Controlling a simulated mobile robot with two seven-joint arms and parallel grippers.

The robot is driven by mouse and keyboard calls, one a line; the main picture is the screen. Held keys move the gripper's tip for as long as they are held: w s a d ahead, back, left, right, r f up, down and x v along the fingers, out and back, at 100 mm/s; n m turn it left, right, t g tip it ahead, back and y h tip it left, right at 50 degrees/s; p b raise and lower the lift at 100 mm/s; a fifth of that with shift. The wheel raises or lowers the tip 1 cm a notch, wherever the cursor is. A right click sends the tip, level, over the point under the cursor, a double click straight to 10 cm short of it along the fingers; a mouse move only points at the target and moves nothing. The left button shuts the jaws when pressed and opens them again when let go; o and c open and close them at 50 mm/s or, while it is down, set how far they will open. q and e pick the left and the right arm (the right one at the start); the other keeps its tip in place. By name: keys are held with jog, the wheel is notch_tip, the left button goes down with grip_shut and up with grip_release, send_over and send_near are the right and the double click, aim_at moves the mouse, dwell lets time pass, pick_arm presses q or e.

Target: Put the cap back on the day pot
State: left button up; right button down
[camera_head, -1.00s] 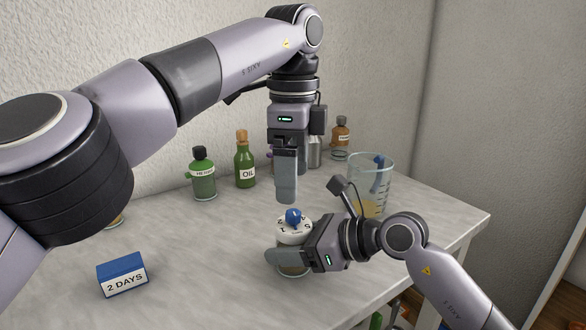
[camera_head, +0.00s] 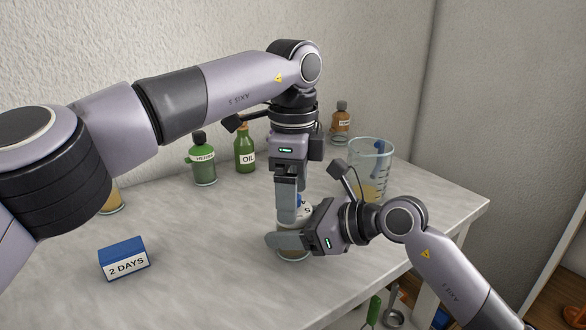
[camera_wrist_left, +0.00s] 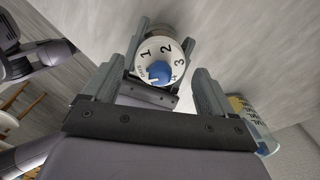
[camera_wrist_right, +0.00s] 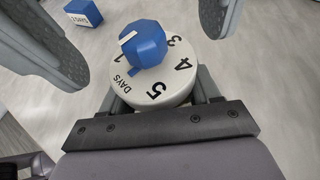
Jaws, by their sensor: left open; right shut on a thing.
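The day pot (camera_head: 293,256) is a small glass jar standing on the table, mostly hidden by the fingers. Its white cap (camera_wrist_right: 152,84) has black numbers, the word DAYS and a blue knob (camera_wrist_right: 145,44). The cap is on top of the jar; I cannot tell how firmly it sits. My right gripper (camera_head: 288,242) is shut on the day pot from the right, below the cap. My left gripper (camera_head: 286,220) points down from above, open, its fingers on either side of the cap and knob; in the left wrist view the cap (camera_wrist_left: 150,45) shows beyond its fingers.
A blue and white block (camera_head: 124,260) marked 2 DAYS lies at the front left. A green herbs jar (camera_head: 204,165), an oil bottle (camera_head: 245,152) and a brown bottle (camera_head: 340,120) stand along the wall. A glass beaker (camera_head: 371,165) stands at right.

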pick_arm(q)
jog(key=shift+f, duration=0.85)
jog(key=c, duration=1.1)
jog(key=shift+m, duration=1.7)
jog(key=o, duration=1.2)
jog(key=shift+r, duration=0.1)
jog(key=shift+r, duration=2.2)
